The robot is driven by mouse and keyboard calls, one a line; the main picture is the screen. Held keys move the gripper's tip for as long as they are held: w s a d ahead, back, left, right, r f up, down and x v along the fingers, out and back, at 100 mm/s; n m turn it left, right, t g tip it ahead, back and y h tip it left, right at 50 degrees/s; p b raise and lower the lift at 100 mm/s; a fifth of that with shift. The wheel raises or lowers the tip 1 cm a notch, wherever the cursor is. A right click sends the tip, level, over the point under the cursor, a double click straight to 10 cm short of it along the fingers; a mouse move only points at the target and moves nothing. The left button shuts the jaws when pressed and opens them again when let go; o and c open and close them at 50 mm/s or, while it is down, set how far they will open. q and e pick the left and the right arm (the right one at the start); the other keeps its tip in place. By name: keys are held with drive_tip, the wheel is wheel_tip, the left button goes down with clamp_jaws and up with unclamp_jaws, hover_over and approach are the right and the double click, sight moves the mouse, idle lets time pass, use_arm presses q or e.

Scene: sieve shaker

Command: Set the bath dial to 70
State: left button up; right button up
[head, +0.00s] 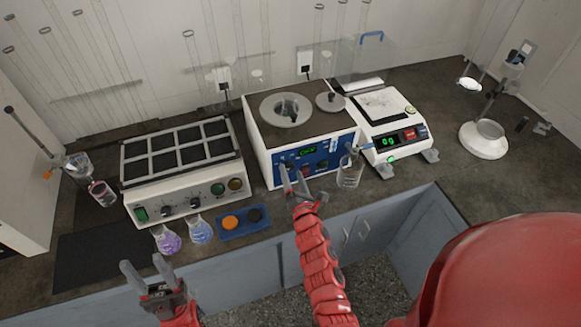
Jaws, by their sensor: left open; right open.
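The bath (258,150) is a white box with a dark top and a round metal opening, at the middle of the counter. Its blue front panel (340,146) carries a small green display (308,152), too small to read surely, and small controls. My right gripper (293,174) is open right in front of the panel's lower left part. Its fingers cover part of the panel, so I cannot tell the dial's setting or whether they touch it. My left gripper (143,266) is open and empty, low at the left, in front of the counter and away from the bath.
A glass flask (349,173) stands close to the bath's right front. A balance (390,127) is to the right and a multi-plate heater (180,165) to the left. Two flasks with purple (166,241) and blue (200,232) liquid and a blue tray (232,235) sit near the front edge.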

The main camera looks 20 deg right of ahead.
drive_tip(key=shift+w, duration=0.9)
clamp_jaws()
